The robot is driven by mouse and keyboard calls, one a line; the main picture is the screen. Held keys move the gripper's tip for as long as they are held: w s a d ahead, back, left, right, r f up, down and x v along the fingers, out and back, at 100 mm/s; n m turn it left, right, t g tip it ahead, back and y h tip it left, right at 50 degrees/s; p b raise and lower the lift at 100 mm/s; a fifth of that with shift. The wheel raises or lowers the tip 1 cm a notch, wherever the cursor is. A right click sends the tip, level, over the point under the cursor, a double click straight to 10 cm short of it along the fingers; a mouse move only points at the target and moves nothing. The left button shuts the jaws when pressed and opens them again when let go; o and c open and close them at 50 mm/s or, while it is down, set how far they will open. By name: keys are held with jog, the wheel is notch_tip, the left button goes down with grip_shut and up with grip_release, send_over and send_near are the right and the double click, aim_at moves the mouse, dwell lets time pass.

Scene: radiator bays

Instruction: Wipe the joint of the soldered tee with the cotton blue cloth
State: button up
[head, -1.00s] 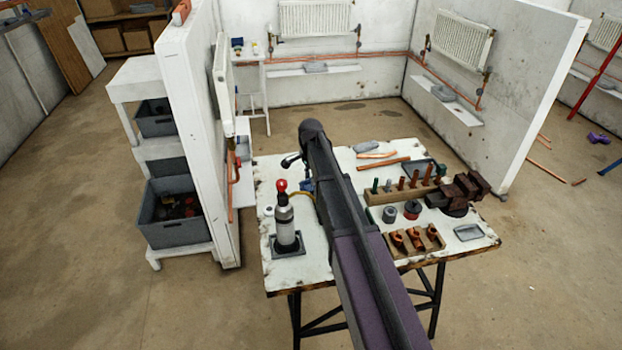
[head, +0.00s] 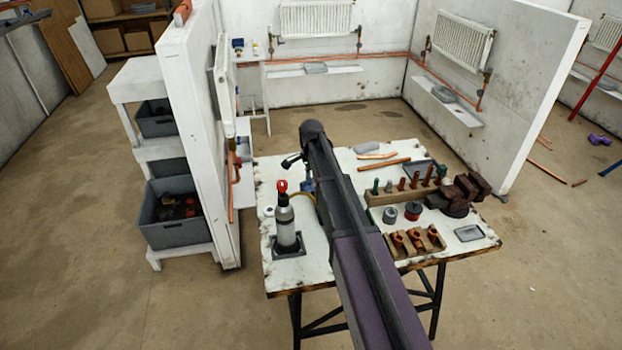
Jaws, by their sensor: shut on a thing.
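My arm rises from the bottom edge over the workbench (head: 345,310) and bends at a dark joint above its far part. Copper pipework (head: 232,185) with a fitting runs down the side of the left partition. I cannot make out which fitting is the soldered tee or see its joint.
A gas cylinder with a red top (head: 285,222) stands at the bench's left. A wooden rack (head: 385,198), grey and red spools, a block of copper fittings (head: 415,241) and a dark vise (head: 463,190) fill the right. The white partition (head: 198,130) stands close by the bench's left edge.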

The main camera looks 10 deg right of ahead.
jog(key=shift+s+d, duration=0.15)
jog(key=shift+s, duration=0.15)
dwell(0.5)
dwell(0.5)
jog(key=shift+s+a, duration=0.25)
jog(key=shift+a, duration=0.35)
jog(key=shift+s+a, duration=0.2)
jog(key=shift+a, duration=0.4)
jog(key=shift+r, duration=0.15)
jog(key=shift+r+p, duration=2.9)
jog(key=shift+p, duration=0.15)
jog(key=shift+f, duration=0.15)
